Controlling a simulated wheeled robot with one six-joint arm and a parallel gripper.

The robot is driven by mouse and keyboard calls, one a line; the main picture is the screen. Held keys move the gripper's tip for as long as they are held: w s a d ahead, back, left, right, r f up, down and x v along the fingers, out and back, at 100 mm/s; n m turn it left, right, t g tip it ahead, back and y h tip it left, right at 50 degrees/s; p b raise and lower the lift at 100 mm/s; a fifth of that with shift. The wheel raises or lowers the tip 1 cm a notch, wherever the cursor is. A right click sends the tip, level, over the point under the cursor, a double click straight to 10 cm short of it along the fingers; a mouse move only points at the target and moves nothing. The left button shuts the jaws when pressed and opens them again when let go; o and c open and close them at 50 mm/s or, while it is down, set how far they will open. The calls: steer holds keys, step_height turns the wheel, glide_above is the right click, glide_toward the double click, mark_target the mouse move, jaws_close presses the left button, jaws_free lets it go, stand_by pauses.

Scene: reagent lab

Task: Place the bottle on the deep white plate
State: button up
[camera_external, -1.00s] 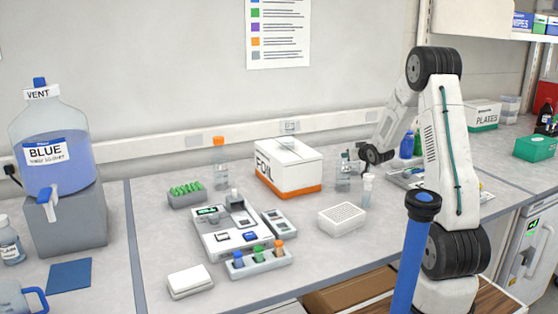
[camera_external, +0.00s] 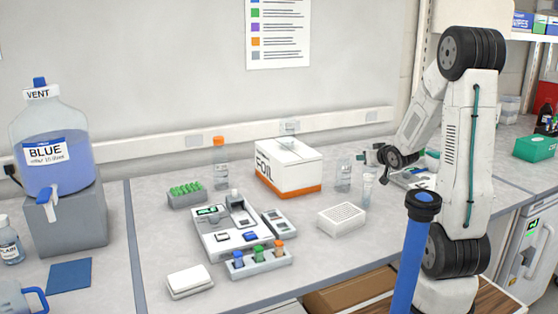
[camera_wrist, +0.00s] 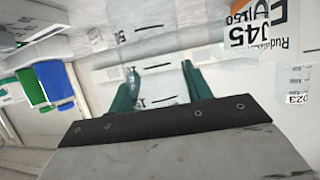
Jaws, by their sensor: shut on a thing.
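My gripper (camera_external: 366,154) is low over the bench at the right of the foil box in the external view. In the wrist view its teal fingers (camera_wrist: 158,85) are shut on a clear bottle (camera_wrist: 152,92) with dark scale marks. Its outline is faint there, and I cannot tell it apart clearly beside the fingers in the external view. The white plate (camera_external: 343,231), a block with rows of wells, lies on the bench left of and nearer than my gripper.
A clear bottle (camera_external: 343,177) and a clear tube (camera_external: 368,190) stand close to my gripper. The foil box (camera_external: 288,172) is behind the plate. An instrument (camera_external: 225,238) and a rack of colour-capped vials (camera_external: 262,264) lie to the left. The bench front right of the rack is clear.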

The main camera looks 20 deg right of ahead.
steer(key=shift+s+a+r, duration=0.1)
steer(key=shift+s+r, duration=0.1)
steer(key=shift+s, duration=0.25)
steer(key=r, duration=1.3)
steer(key=shift+s+a, duration=0.15)
steer(key=shift+a, duration=0.05)
steer(key=a+r+n+y, duration=0.2)
steer(key=a+n+y, duration=0.45)
steer(key=a, duration=0.35)
steer(key=s+a+f+n+g+y, duration=0.3)
steer(key=s+a+n+g+y, duration=0.7)
steer(key=s+a, duration=0.25)
steer(key=shift+n+g+h, duration=0.3)
steer(key=shift+n+h, duration=0.15)
steer(key=shift+h, duration=0.3)
steer(key=shift+s+a+f, duration=0.1)
steer(key=shift+a+f, duration=0.05)
steer(key=shift+f, duration=1.95)
steer(key=shift+w+a+f, duration=0.1)
steer(key=shift+a+f, duration=0.1)
steer(key=shift+f, duration=1.9)
steer(key=shift+s+a+f, duration=0.1)
steer(key=shift+a+f, duration=0.05)
steer(key=shift+f, duration=1.95)
steer(key=shift+f, duration=0.1)
